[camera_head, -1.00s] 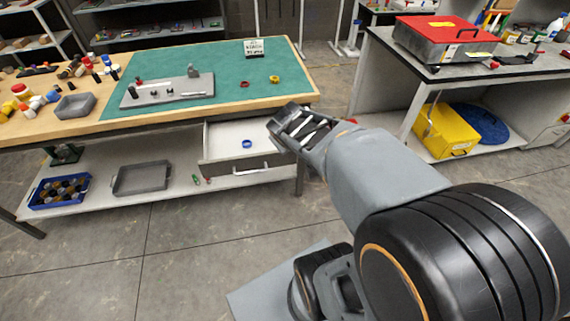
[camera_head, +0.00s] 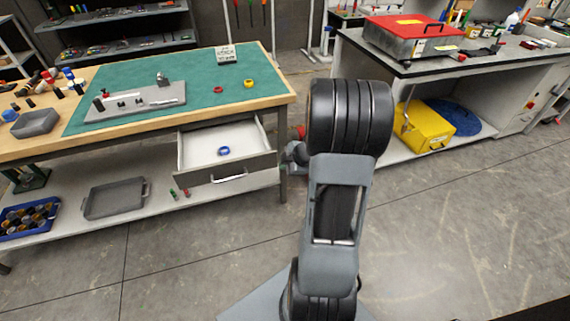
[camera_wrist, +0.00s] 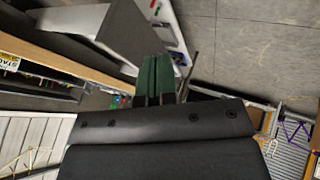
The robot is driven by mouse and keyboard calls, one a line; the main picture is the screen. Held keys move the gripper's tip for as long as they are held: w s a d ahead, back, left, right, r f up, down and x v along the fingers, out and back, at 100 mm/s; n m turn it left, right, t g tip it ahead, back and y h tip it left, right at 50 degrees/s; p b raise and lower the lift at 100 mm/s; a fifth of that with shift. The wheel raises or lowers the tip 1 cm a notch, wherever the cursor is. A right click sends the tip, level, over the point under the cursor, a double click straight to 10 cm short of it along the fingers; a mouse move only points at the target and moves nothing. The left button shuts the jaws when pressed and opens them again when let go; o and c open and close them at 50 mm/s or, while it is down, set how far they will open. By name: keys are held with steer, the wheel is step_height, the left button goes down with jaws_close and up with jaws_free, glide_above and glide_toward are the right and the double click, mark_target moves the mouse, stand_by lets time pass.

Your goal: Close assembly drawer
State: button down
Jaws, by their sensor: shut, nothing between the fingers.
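The assembly drawer (camera_head: 197,150) is pulled out below the front right part of the green-topped workbench. Its grey front (camera_head: 205,177) carries a light bar handle (camera_head: 229,178), and a blue ring (camera_head: 223,151) lies inside. In the head view my arm stands right of the drawer and hides my gripper's fingers. In the wrist view my gripper (camera_wrist: 158,78) shows as two dark green fingers close together, shut and empty. I see no contact with the drawer. I cannot tell for sure which grey part in the wrist view is the drawer.
The workbench (camera_head: 215,92) bears a grey fixture plate (camera_head: 135,103), rings and a sign. A grey tray (camera_head: 114,199) and a blue bin (camera_head: 28,218) stand on its lower shelf. A second bench with a red-lidded box (camera_head: 415,38) is at the right. The floor in front is clear.

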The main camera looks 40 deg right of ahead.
mark_target(267, 167)
steer(key=shift+w+a+f+b, duration=0.1)
steer(key=shift+w+f+b, duration=0.3)
steer(key=shift+w+f, duration=0.75)
steer(key=shift+w+f+b, duration=0.35)
steer(key=shift+w+f, duration=0.35)
steer(key=shift+w, duration=0.75)
steer(key=shift+w+a+f+b, duration=0.1)
steer(key=shift+w+f+b, duration=0.3)
steer(key=shift+w+f, duration=0.75)
steer(key=shift+w+r, duration=0.15)
steer(key=shift+r, duration=0.05)
